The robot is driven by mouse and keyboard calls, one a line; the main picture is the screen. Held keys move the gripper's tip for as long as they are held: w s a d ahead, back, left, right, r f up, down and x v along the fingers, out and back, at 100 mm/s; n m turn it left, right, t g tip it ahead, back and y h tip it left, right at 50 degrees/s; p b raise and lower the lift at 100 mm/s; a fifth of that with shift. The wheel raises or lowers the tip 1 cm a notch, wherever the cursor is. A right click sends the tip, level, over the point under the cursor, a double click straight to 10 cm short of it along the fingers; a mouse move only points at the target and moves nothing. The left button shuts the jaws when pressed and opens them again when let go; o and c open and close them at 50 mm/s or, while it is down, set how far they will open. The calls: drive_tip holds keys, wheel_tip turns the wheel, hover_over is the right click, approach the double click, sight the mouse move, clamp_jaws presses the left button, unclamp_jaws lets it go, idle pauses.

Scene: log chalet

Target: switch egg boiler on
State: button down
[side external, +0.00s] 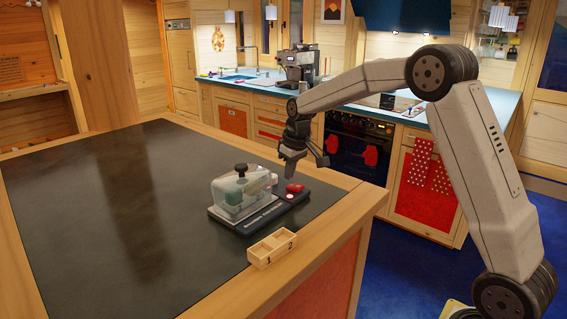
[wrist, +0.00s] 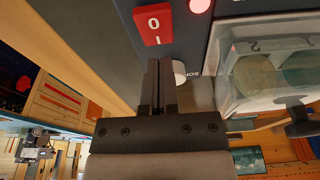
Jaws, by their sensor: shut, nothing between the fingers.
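The egg boiler (side external: 236,218) stands on the dark table top, a black base with a clear lid and a dark lid knob. Eggs show through its clear lid (wrist: 265,75) in the wrist view. A red rocker switch (wrist: 153,24) marked O and I is on the base; it also shows in the side view (side external: 295,187). A round pinkish lamp (wrist: 199,6) beside it looks bright. My gripper (wrist: 160,62) is shut and empty, its tips over the base near the switch's I end. It partly hides a white round part (wrist: 180,72). Contact cannot be told.
A small wooden holder (side external: 270,250) marked 1 and 2 sits at the table's near edge, in front of the boiler. The dark table top (side external: 90,220) is clear to the left. A kitchen counter with a coffee machine (side external: 298,65) stands behind.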

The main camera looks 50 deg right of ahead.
sight(290, 184)
drive_tip(key=shift+r, duration=0.15)
drive_tip(key=shift+r, duration=2.4)
drive_tip(key=s+d+f+h, duration=0.1)
drive_tip(key=s, duration=0.2)
drive_tip(key=s+d+f+g+h, duration=0.1)
drive_tip(key=s+d+f, duration=0.1)
drive_tip(key=s, duration=0.2)
drive_tip(key=s+d+f+g+h, duration=0.1)
drive_tip(key=s+d+f, duration=0.1)
drive_tip(key=s, duration=0.2)
drive_tip(key=shift+f+n+h, duration=0.15)
drive_tip(key=shift+n+h, duration=0.15)
drive_tip(key=s+d+f+n+h, duration=0.2)
drive_tip(key=s+f+h, duration=0.15)
drive_tip(key=s, duration=0.75)
drive_tip(key=s+a+f+m+t+y, duration=0.1)
drive_tip(key=a+f+y, duration=0.1)
drive_tip(key=a, duration=0.7)
drive_tip(key=a+f+m+t+y, duration=0.1)
drive_tip(key=a+f+y, duration=0.2)
drive_tip(key=a, duration=0.7)
drive_tip(key=shift+s+a+f+m+y, duration=0.15)
drive_tip(key=shift+s+m+y, duration=0.2)
drive_tip(key=shift+y, duration=0.7)
